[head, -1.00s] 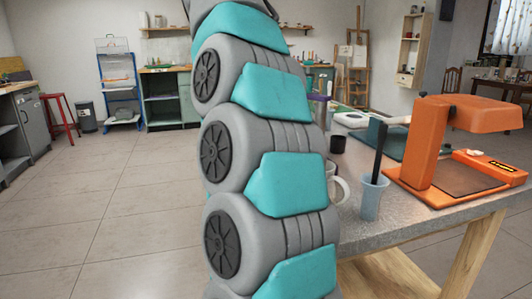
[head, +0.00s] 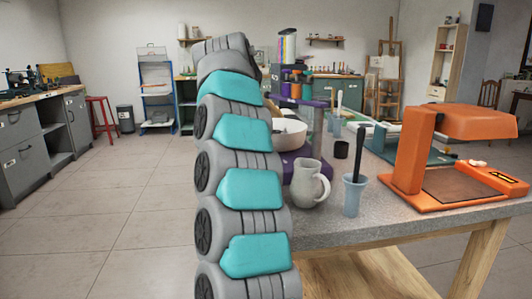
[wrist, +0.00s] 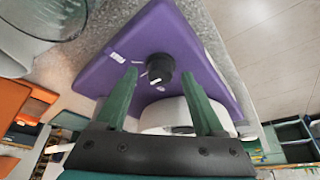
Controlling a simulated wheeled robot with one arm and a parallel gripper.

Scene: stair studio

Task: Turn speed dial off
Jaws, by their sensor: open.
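A purple stand mixer (head: 316,122) with a white bowl (head: 288,131) stands on the worktable, partly hidden behind my arm in the head view. In the wrist view, its purple body (wrist: 125,50) carries a black round speed dial (wrist: 160,66) with a pale pointer mark. My gripper (wrist: 158,75) is open, with its two green fingers on either side of the dial in the picture. I cannot tell whether the fingertips touch the dial. My gripper is not visible in the head view.
A grey jug (head: 309,184), a blue cup (head: 353,194) with a dark-handled tool and an orange machine (head: 408,150) stand on the grey worktable (head: 340,228). Floor left of my arm is clear.

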